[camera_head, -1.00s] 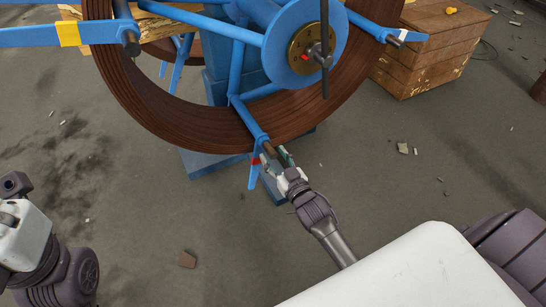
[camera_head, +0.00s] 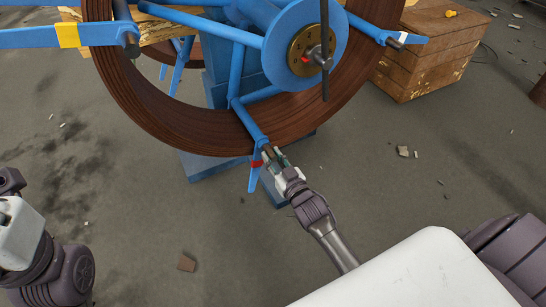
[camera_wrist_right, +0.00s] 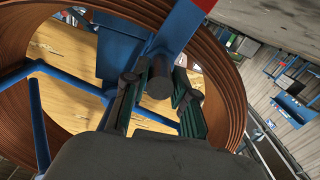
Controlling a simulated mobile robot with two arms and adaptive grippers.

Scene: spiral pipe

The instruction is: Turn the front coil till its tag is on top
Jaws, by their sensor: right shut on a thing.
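The front coil (camera_head: 190,133) is a large brown spiral of pipe on a blue spoked reel (camera_head: 278,55), upright before me. Its spokes carry coloured bands: yellow (camera_head: 68,35) on the left arm, red (camera_head: 256,163) on the lower arm and white (camera_head: 403,38) on the right arm. Dark pegs stick out near the arm ends. My right gripper (camera_head: 273,157) is shut on the dark peg (camera_wrist_right: 160,77) of the lower arm, whose red band (camera_wrist_right: 205,4) shows in the right wrist view. My left arm shows at the left edge; its fingers are out of view.
A hub disc (camera_head: 307,55) with a dark pointer bar (camera_head: 325,60) is at the reel's centre. A wooden crate (camera_head: 425,60) stands behind right. A blue base (camera_head: 215,163) is below the coil. Small debris lies on the otherwise clear floor.

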